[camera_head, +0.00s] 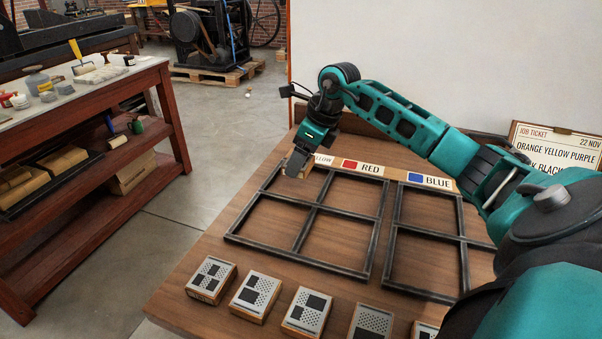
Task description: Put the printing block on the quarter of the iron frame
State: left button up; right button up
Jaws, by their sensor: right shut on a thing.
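My right gripper (303,154) is at the back left corner of the left iron frame (296,258), just by the colour label strip. It is shut on a small block (297,165), seen nearly edge-on and partly hidden by the jaws; I cannot tell its printed face. The left iron frame is split by crossbars into quarters, and those I can see clearly are empty. A second iron frame (420,293) lies to its right, partly hidden by my right arm. Several printing blocks (255,296) with grey patterned tops stand in a row along the front. My left gripper is not in view.
The label strip (350,168) shows RED and BLUE, with another label partly covered by my gripper. A job ticket (555,147) reading ORANGE YELLOW PURPLE stands at the back right. A red-brown bench (85,97) with tools is at the left, across open floor.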

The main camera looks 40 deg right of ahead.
aim_at(306, 162)
notch_tip(306, 162, down, 4)
jog(key=shift+r, duration=0.1)
pick_arm(q)
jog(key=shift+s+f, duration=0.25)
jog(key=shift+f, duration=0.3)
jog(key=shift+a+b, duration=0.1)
jog(key=shift+b, duration=0.2)
pick_arm(e)
jog(key=shift+f, duration=0.2)
jog(key=o, duration=1.1)
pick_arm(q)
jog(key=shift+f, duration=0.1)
